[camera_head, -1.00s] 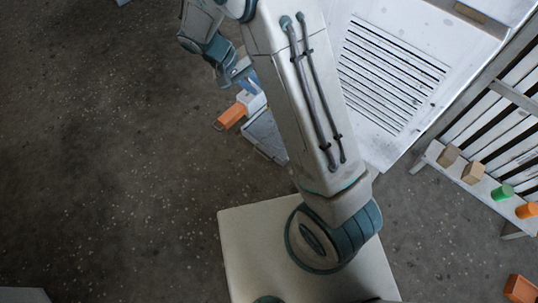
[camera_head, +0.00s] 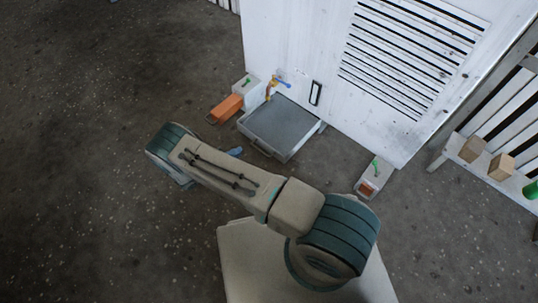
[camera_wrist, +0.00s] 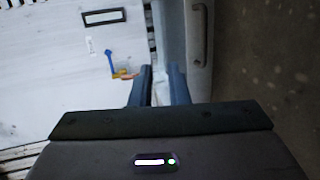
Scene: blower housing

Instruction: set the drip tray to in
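The drip tray (camera_head: 283,126) is a shallow grey tray with a pale rim, low at the front of the white housing (camera_head: 285,45). It sticks out from the housing over the floor. In the wrist view its pale front wall (camera_wrist: 201,75) carries a bar handle (camera_wrist: 200,34), to the right of the fingers. My gripper (camera_wrist: 159,88) is open, its two blue fingers apart with nothing seen held between them. In the head view my arm hides most of the gripper; a small blue part (camera_head: 235,152) shows near the tray's front left.
An orange block (camera_head: 226,108) and a grey box (camera_head: 246,87) stand left of the tray. A valve with a blue lever (camera_head: 284,83) is above it. Another small box (camera_head: 368,180) stands right. A slatted bench (camera_head: 500,160) is at far right. Floor at left is clear.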

